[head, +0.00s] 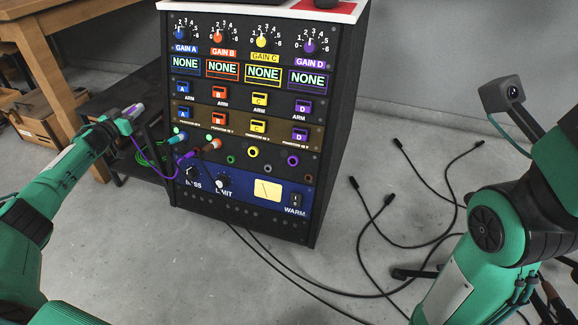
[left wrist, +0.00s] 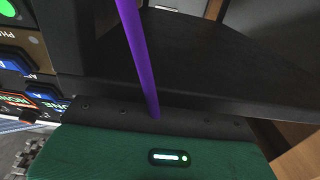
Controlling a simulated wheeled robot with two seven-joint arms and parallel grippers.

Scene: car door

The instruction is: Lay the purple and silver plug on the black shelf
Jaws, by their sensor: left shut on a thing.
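My left gripper (head: 126,115) is shut on the purple and silver plug (head: 136,110), left of the rack. Only a small part of the plug shows past the fingers. Its purple cable (head: 150,160) hangs from there and loops to the rack's lower jack row. In the left wrist view the purple cable (left wrist: 138,50) crosses the middle, and the plug itself is hidden. The black shelf (head: 106,101) stands beside the rack, beyond and below the gripper; its dark surface (left wrist: 215,55) fills much of the left wrist view. I cannot tell whether the plug touches it.
The rack (head: 255,110) stands right of the shelf, with knobs, displays and jacks. Two other plugs (head: 212,144) sit in its jack row. A wooden table (head: 60,35) and box (head: 45,125) are at the left. Black cables (head: 375,215) lie on the floor. My right arm is at right.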

